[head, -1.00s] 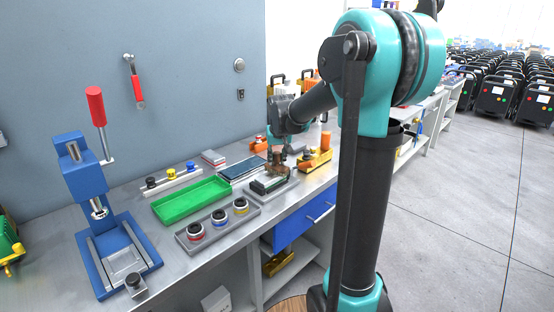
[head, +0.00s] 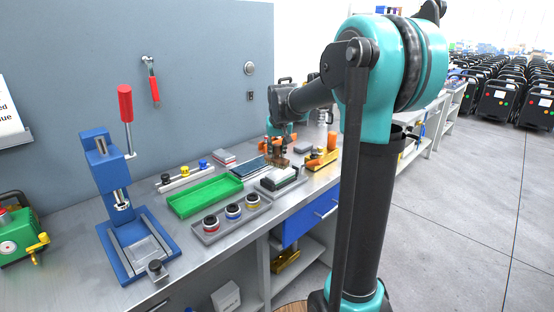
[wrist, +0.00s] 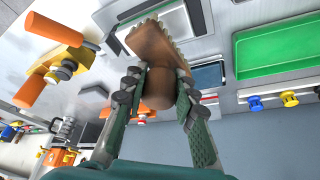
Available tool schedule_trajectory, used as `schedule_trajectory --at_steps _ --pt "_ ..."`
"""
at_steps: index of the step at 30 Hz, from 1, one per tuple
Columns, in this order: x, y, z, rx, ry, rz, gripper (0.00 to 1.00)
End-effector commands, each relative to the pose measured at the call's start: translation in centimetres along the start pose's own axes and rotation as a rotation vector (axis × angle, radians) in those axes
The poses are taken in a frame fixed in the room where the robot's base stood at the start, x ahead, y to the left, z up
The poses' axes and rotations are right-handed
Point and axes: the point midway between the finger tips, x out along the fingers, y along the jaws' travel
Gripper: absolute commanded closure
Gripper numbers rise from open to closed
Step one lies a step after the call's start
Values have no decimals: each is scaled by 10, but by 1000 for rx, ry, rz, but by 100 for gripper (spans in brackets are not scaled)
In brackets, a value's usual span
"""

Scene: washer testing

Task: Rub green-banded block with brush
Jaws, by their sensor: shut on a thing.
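A brown brush (wrist: 152,50) is held in my gripper (wrist: 152,100), whose fingers are closed on its rounded handle. Its toothed edge points to the top of the wrist view. In the head view my gripper (head: 277,148) and the brush (head: 277,161) are over the bench, just behind a pale-topped, dark-sided block (head: 279,176) on a grey holder. This appears to be the green-banded block; its band is hard to make out. In the wrist view the brush overlaps part of the block's area. I cannot tell if they touch.
A green tray (head: 205,196) and a grey holder with several ringed cylinders (head: 233,211) are left of the block. A dark flat panel (head: 250,166) lies behind it. An orange-and-yellow fixture (head: 323,156) is to the right. A blue press (head: 122,200) stands at far left.

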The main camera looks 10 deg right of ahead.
Motion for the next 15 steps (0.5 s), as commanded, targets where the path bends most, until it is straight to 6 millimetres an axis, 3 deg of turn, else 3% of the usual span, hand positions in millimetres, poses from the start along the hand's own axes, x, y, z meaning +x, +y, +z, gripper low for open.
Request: schedule_trajectory --at_steps 15 --pt "-30 2 -26 0 0 0 100"
